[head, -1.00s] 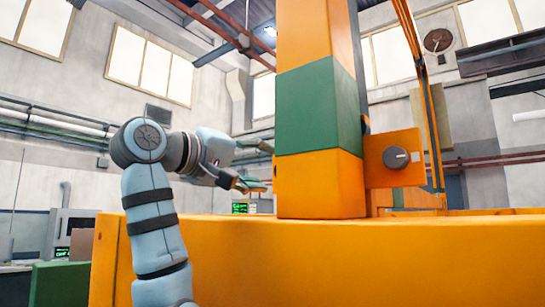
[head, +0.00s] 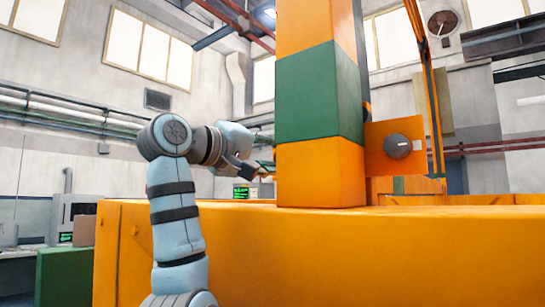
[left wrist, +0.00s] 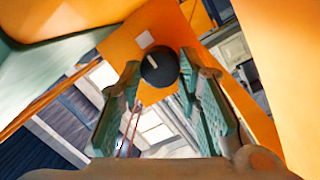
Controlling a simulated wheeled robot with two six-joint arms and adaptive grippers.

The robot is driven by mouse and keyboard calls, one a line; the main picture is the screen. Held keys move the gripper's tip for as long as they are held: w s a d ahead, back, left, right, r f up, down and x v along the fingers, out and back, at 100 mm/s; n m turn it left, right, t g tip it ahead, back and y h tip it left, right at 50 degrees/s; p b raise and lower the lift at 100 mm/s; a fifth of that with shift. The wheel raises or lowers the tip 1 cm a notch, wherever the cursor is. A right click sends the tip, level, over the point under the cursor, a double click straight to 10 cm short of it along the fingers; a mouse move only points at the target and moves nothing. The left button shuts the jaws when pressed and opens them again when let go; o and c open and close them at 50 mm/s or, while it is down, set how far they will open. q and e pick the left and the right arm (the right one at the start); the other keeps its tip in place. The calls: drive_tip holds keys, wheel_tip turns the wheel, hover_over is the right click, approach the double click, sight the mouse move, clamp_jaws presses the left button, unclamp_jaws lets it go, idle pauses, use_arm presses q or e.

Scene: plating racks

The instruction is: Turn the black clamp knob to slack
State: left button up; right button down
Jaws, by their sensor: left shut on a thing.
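The black knob (left wrist: 159,68) with a white pointer line sits on an orange plate (left wrist: 125,48) in the left wrist view. My left gripper (left wrist: 160,72) has its teal fingers on either side of the knob and is shut on it. In the head view my left gripper (head: 262,170) is at the left side of the orange and green post (head: 320,105), with its fingertips partly hidden. A dark grey round knob (head: 398,146) with a light line shows on an orange plate (head: 377,160) right of the post. My right gripper is in neither view.
A wide orange wall (head: 400,245) crosses the front, below the post. An orange upright (head: 427,80) stands at the right. A green box (head: 65,277) and equipment are at the lower left. Open air lies left of my arm.

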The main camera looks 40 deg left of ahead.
use_arm(q)
drive_tip(key=n+b, duration=0.2)
drive_tip(key=n, duration=0.2)
drive_tip(key=shift+f+n+t+b, duration=0.15)
drive_tip(key=shift+n+t+b, duration=0.15)
drive_tip(key=n+b, duration=0.2)
drive_tip(key=n, duration=0.2)
drive_tip(key=shift+n+y, duration=0.3)
drive_tip(key=shift+n, duration=0.1)
drive_tip(key=n+b, duration=0.1)
drive_tip(key=n, duration=0.1)
drive_tip(key=n+b, duration=0.1)
drive_tip(key=n, duration=0.2)
drive_tip(key=shift+d+t+y, duration=0.1)
drive_tip(key=shift+t+y, duration=0.2)
drive_tip(key=shift+n+y+b, duration=0.4)
drive_tip(key=shift+n+b, duration=0.1)
drive_tip(key=shift+n, duration=1.9)
drive_tip(key=o, duration=1)
drive_tip(key=shift+o, duration=0.8)
drive_tip(key=shift+w, duration=0.15)
